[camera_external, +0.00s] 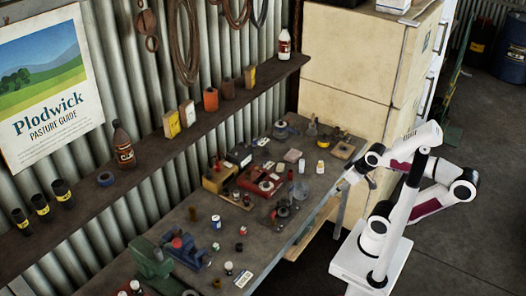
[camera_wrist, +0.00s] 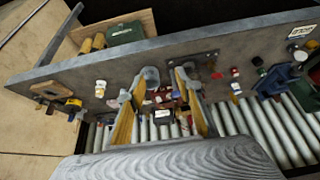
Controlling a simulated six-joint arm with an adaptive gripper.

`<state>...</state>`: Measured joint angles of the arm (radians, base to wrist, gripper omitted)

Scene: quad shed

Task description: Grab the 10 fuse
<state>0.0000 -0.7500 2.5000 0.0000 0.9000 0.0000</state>
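My gripper (camera_wrist: 167,78) shows in the wrist view with its two fingers apart and nothing held between them. Beyond the fingers lies the cluttered workbench, with a red box-like item (camera_wrist: 166,97) partly seen between them. In the external view my arm reaches in from the right, and its end is at the bench's right edge. No fuse marked 10 can be made out. Several small cylinders stand on the bench, such as a white one (camera_external: 320,167) and a white and dark one (camera_external: 215,222), but their labels are too small to read.
The workbench (camera_external: 200,254) holds a red tool box (camera_external: 258,184), a blue vise (camera_external: 185,250) and a green machine (camera_external: 150,257). A shelf (camera_external: 150,160) with bottles and boxes runs along the corrugated wall. A tall cream cabinet (camera_external: 350,75) stands at the bench's far end.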

